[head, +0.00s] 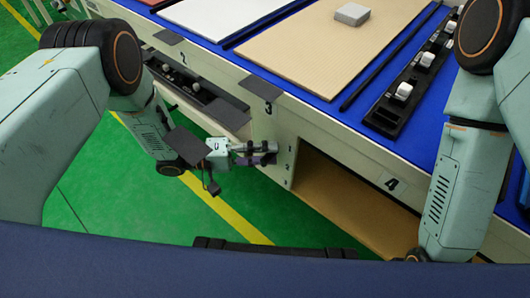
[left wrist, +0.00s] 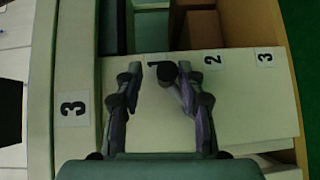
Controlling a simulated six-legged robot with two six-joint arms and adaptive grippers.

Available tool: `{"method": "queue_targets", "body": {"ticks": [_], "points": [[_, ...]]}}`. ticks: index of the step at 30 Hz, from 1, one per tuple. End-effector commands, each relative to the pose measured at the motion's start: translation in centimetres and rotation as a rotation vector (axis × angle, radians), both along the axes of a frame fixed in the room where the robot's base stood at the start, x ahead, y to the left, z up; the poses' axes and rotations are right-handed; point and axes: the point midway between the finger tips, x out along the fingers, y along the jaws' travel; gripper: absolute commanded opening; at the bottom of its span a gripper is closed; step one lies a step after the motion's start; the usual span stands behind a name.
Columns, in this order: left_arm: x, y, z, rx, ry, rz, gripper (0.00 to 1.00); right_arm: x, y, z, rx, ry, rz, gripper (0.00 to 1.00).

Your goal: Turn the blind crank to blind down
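My left gripper (head: 262,153) is at the white front panel (head: 270,122) of the bench, beside its small numbers. In the left wrist view, the gripper (left wrist: 160,78) has its two fingers apart, pointing at the panel (left wrist: 245,95). A dark round knob (left wrist: 166,71), apparently the crank's, shows between the fingertips, close to the right finger. I cannot tell whether they touch. The rest of the crank is hidden or too dark to make out. No blind can be clearly told. My right arm comes down at the right; its gripper is not visible.
An open compartment (head: 350,205) with a brown inside lies right of the panel. The blue bench top (head: 325,102) above carries a beige board (head: 310,58), a grey block (head: 351,14) and a black rail with white clips (head: 404,90). Green floor (head: 130,215) is free at the left.

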Motion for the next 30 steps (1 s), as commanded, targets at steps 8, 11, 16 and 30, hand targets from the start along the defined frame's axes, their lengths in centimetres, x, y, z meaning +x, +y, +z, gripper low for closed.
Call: {"method": "queue_targets", "body": {"ticks": [8,11,16,30], "points": [[0.0,0.0,0.0,-0.001,0.0,0.0,0.12,0.0,0.0,0.0,0.0,0.0,0.0,0.0],[0.0,0.0,0.1,-0.002,-0.001,-0.001,0.04,0.0,0.0,0.0,0.0,0.0,0.0,0.0],[0.0,0.0,0.1,-0.003,-0.001,-0.002,0.0,0.0,0.0,0.0,0.0,0.0,0.0,0.0],[-0.4,-0.5,0.2,0.096,-0.074,-0.006,0.0,0.0,0.0,1.9,0.0,0.0,0.0,0.0]]}}
